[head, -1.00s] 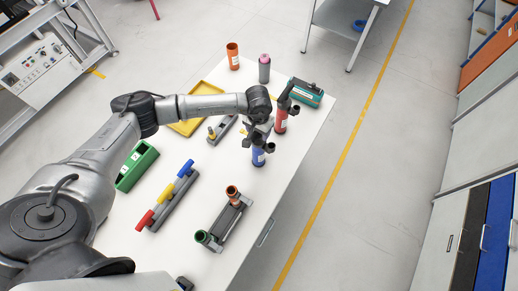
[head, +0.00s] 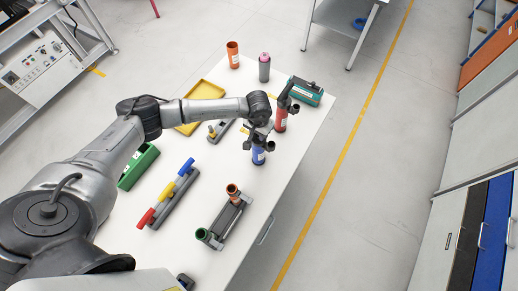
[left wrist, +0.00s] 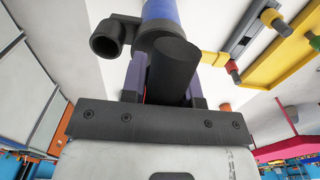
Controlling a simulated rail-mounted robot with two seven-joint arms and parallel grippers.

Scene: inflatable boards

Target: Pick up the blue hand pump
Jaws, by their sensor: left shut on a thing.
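The blue hand pump (head: 258,156) stands upright near the right edge of the white table in the head view, with a black top and a side spout. My left gripper (head: 257,134) is at its top and shut on it. In the left wrist view the pump's blue body (left wrist: 160,10) shows at the top, and its black handle lies between the fingers of my left gripper (left wrist: 165,82). Whether the pump's base touches the table is hard to tell. My right gripper is not in view.
A red pump (head: 280,119) stands close behind the blue one. A grey rack (head: 228,220) lies in front. A yellow tray (head: 203,94) lies behind my left arm.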

